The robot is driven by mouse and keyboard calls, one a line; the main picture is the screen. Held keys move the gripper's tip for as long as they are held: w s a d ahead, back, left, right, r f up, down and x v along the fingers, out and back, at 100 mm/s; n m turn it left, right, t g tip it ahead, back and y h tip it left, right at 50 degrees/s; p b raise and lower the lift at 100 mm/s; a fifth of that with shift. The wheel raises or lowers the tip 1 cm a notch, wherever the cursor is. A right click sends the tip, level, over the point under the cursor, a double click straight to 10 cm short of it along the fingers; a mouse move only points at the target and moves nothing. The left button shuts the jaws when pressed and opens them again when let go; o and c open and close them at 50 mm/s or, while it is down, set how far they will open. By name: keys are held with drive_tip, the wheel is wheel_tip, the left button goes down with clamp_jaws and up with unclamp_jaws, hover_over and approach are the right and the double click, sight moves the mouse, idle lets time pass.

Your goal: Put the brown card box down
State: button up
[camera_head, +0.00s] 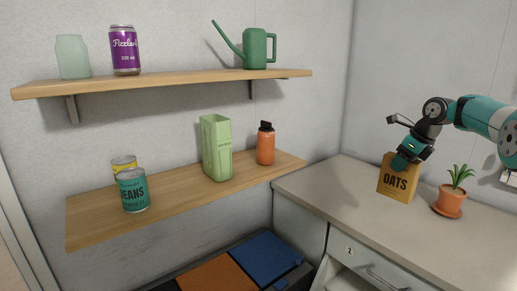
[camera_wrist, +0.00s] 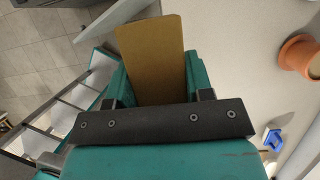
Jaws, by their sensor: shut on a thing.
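The brown card box (camera_head: 397,183), marked OATS, is upright at the right of the head view, over the grey counter beside a potted plant. My gripper (camera_head: 405,161) is shut on its top part, coming from above and behind. In the wrist view the box (camera_wrist: 152,55) shows as a plain brown face between the two teal fingers of my gripper (camera_wrist: 155,85). The box's lower edge looks at or very near the counter top (camera_head: 340,190); I cannot tell if it touches.
A plant in a terracotta pot (camera_head: 449,203) stands close to the right of the box. The counter left of the box is clear. Two wooden shelves hang on the left wall, the lower (camera_head: 90,225) with cans, a green carton (camera_head: 217,150) and an orange bottle (camera_head: 265,146).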

drive_tip(key=s+a+f+n+g+y, duration=0.1)
drive_tip(key=s+a+f+n+g, duration=0.1)
drive_tip(key=s+a+f+n, duration=0.3)
drive_tip(key=s+a+f+n+g+b, duration=0.1)
drive_tip(key=f+n, duration=0.3)
drive_tip(key=f, duration=0.3)
drive_tip(key=s+a+f+n+g+y, duration=0.1)
drive_tip(key=s+a+f+n+g, duration=0.1)
drive_tip(key=s+a+f+n, duration=0.3)
drive_tip(key=s+f+n+g+h, duration=0.1)
drive_tip(key=s+f+n+h, duration=0.1)
drive_tip(key=s+f+n, duration=0.3)
drive_tip(key=s+a+f+n+g+h, duration=0.1)
drive_tip(key=s+f+n+g+h, duration=0.1)
drive_tip(key=s+f+n, duration=0.4)
drive_tip(key=s+n+b, duration=0.1)
drive_tip(key=s+n, duration=0.2)
drive_tip(key=s, duration=0.3)
drive_tip(key=shift+a+f+h, duration=0.3)
drive_tip(key=shift+h, duration=0.1)
